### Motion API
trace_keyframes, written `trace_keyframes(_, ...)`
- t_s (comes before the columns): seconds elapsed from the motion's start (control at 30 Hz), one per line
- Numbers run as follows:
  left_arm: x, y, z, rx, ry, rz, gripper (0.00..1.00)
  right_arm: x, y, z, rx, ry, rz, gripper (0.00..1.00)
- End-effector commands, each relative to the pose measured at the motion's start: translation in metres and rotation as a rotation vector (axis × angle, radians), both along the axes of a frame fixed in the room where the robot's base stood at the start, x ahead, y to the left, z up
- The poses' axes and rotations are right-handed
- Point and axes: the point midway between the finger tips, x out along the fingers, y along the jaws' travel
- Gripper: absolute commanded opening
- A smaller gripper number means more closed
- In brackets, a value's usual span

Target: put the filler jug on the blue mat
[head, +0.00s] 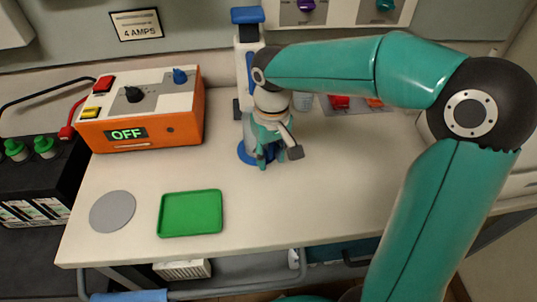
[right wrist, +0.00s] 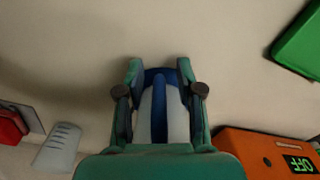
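The filler jug (right wrist: 146,120) shows in the right wrist view as a white body with a blue stripe, between my right gripper's fingers. My right gripper (right wrist: 160,75) points down, and its fingers lie close along both sides of the jug. I cannot tell whether the jug's bottom touches the mat. My left gripper is in neither view.
An orange charger (head: 150,138) stands at the left. A grey disc (head: 112,211) and a green tray (head: 190,213) lie in front of it. A tall blue and white object (head: 248,17) stands behind my arm. A pale cup (right wrist: 58,146) is near the back. The front right bench is clear.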

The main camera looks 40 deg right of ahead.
Motion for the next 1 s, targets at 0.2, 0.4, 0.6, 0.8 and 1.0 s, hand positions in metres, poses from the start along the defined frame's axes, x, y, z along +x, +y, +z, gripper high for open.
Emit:
trace_keyframes(0.2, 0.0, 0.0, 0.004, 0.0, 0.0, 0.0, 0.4, 0.001, 0.0, 0.011, -0.001, -0.003, 0.001, 0.36)
trace_keyframes(0.4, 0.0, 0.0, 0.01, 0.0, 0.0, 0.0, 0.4, 0.001, 0.0, 0.046, 0.0, -0.005, 0.0, 0.36)
trace_keyframes(0.6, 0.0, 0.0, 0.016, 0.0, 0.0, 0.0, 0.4, 0.001, 0.0, 0.087, 0.0, -0.004, 0.002, 0.36)
trace_keyframes(0.8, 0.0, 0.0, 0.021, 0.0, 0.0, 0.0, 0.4, 0.0, 0.0, 0.115, -0.001, -0.003, 0.002, 0.36)
trace_keyframes(1.0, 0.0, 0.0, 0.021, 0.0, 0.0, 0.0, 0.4, 0.0, 0.0, 0.123, 0.0, -0.001, 0.002, 0.36)
